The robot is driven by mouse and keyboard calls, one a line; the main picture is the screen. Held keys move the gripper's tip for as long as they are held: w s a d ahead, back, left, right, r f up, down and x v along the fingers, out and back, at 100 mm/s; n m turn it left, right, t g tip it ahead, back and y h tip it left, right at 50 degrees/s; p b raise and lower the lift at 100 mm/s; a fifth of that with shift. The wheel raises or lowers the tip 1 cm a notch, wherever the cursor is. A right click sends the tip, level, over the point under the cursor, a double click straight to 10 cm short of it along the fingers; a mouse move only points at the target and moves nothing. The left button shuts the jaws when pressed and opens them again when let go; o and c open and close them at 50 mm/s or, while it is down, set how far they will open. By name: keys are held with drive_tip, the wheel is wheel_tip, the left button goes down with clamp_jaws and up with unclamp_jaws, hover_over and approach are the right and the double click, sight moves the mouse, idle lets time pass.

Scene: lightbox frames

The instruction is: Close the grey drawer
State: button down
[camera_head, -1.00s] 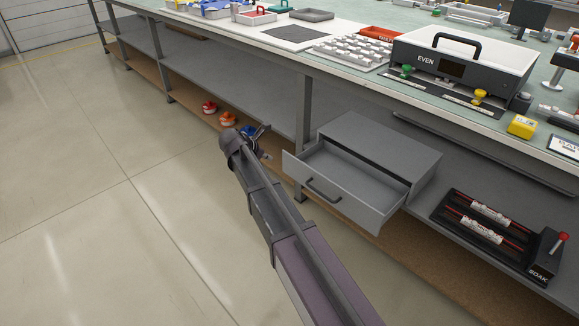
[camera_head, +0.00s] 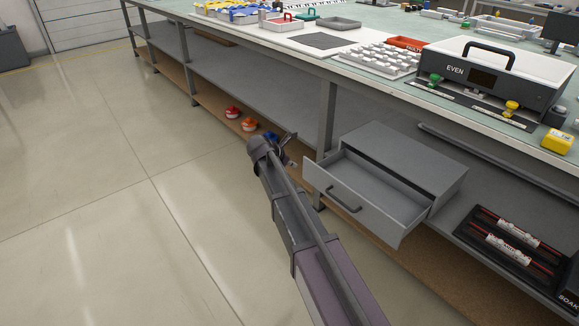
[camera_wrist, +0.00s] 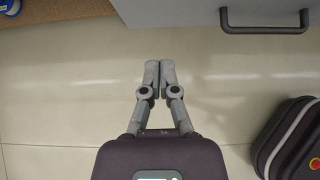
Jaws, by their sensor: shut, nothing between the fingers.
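The grey drawer (camera_head: 366,196) stands pulled out of its grey cabinet (camera_head: 407,157) on the lower shelf of the workbench, and it looks empty. Its dark bar handle (camera_head: 343,202) is on the front panel. In the wrist view the drawer front (camera_wrist: 215,12) and the handle (camera_wrist: 264,20) are at the top right. My gripper (camera_wrist: 155,66) is shut and empty, with its fingertips apart from the drawer front. In the head view my gripper (camera_head: 290,140) is left of the drawer, partly hidden behind my wrist.
The bench leg (camera_head: 326,115) stands just behind the drawer's left end. A black rack (camera_head: 510,240) with red rods is right of the cabinet. The floor (camera_head: 110,200) in front is clear.

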sight(314, 167)
drive_tip(key=b+x, duration=0.1)
drive_tip(key=x, duration=0.2)
drive_tip(key=r+b+x, duration=0.1)
drive_tip(key=b+x, duration=0.1)
drive_tip(key=x, duration=0.1)
drive_tip(key=w+d+b+x, duration=0.1)
drive_tip(key=x, duration=0.1)
drive_tip(key=shift+w+d+f, duration=0.1)
drive_tip(key=shift+d, duration=0.2)
drive_tip(key=shift+w+d, duration=0.4)
drive_tip(key=shift+d, duration=0.15)
drive_tip(key=shift+w, duration=0.1)
